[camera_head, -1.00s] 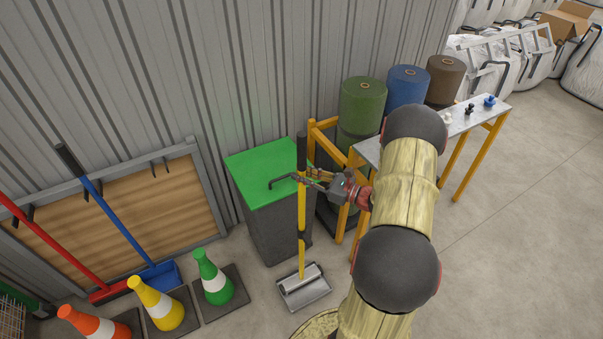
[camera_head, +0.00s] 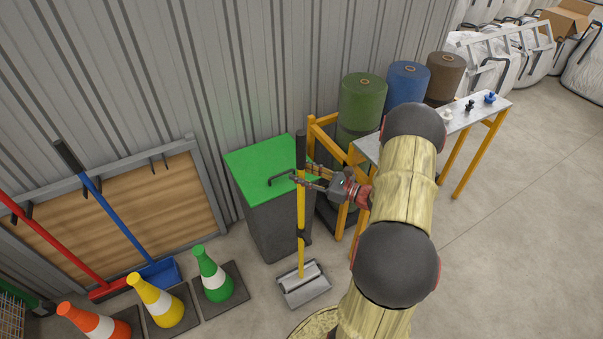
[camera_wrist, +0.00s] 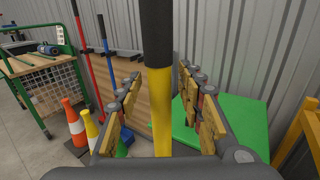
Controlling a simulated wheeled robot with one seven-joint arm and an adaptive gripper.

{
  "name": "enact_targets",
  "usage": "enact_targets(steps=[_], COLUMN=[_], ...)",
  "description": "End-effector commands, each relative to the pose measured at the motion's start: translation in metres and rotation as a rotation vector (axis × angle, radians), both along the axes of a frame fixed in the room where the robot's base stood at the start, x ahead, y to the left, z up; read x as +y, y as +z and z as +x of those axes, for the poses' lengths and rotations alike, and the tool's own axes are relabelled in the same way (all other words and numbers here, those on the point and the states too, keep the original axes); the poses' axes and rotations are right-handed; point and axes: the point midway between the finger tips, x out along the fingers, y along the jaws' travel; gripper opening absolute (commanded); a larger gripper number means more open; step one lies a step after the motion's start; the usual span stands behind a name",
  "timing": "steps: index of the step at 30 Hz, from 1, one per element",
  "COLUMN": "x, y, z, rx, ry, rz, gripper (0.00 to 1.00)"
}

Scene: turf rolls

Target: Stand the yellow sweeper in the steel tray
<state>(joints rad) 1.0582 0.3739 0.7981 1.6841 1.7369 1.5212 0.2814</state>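The yellow sweeper (camera_head: 301,212) has a yellow pole with a black grip and stands close to upright in the head view. Its lower end is at a grey steel tray (camera_head: 306,293) on the floor, with a pale head over the tray; I cannot tell whether it rests on the tray bottom. My gripper (camera_head: 308,180) is at the upper part of the pole, just below the black grip. In the wrist view the pole (camera_wrist: 161,105) passes between the two fingers, with a gap showing on each side. The gripper (camera_wrist: 160,118) is open around it. The tray is hidden in the wrist view.
A grey bin with a green lid (camera_head: 262,168) stands just behind the pole. Green, yellow and orange cones (camera_head: 212,275) stand to the left, before a rack with red and blue sweepers (camera_head: 120,220). A yellow-legged bench (camera_head: 470,125) is at the right.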

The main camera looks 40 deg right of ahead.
Motion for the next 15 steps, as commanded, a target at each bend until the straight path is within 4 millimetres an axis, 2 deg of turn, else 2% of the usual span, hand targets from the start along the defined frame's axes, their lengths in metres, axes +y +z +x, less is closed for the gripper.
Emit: enact_targets(steps=[4,8,15], x=[-0.001,-0.006,-0.023], y=[0.003,0.003,0.004], z=[-0.001,-0.015,-0.061], rx=[0.0,0.001,0.001], ry=[-0.001,-0.004,-0.006], rz=[0.0,0.001,0.002], gripper=[0.38,0.38,0.38])
